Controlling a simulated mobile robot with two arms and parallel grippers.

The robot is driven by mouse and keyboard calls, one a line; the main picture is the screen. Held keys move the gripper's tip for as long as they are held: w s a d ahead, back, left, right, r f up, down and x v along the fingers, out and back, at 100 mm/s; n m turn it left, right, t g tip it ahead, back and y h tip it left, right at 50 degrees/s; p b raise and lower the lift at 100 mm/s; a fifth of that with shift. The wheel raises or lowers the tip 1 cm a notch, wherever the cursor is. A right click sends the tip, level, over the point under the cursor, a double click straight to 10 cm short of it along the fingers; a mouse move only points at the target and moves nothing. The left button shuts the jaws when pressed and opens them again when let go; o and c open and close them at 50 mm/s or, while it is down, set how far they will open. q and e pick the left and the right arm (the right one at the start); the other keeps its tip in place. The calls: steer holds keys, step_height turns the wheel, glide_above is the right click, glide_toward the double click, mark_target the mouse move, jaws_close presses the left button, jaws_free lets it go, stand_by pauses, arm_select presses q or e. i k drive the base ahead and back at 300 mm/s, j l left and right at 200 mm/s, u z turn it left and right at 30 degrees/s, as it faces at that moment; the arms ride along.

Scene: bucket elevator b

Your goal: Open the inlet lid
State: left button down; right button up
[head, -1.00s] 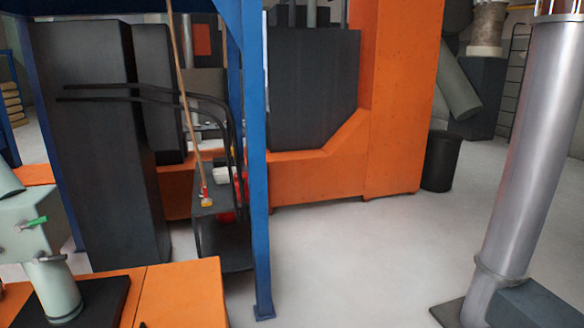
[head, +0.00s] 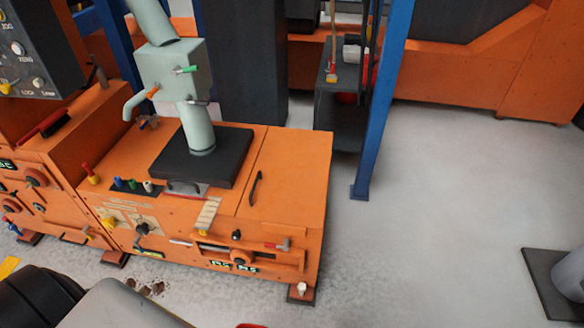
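An orange machine (head: 219,223) stands at the left middle of the head view. A flat orange panel (head: 292,180) with a curved black handle (head: 255,188) forms the right part of its top. This panel looks like the inlet lid, and it lies flat and shut. A black plate (head: 228,158) with a pale green pipe (head: 198,130) sits on the top left of it. Neither of my grippers shows. Dark and grey parts at the bottom left edge look like my own arm, with its gripper out of view.
A blue post (head: 380,110) stands behind the machine to the right. Another orange cabinet with a dark control panel (head: 30,55) is at the far left. A black floor base (head: 545,275) is at the right edge. The grey floor right of the machine is clear.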

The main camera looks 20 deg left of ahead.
mark_target(286, 191)
steer(key=k+j, duration=0.4)
steer(key=j, duration=0.15)
steer(key=k+j, duration=0.1)
steer(key=j, duration=0.7)
steer(key=j+u, duration=0.15)
steer(key=j, duration=0.6)
steer(key=k, duration=0.05)
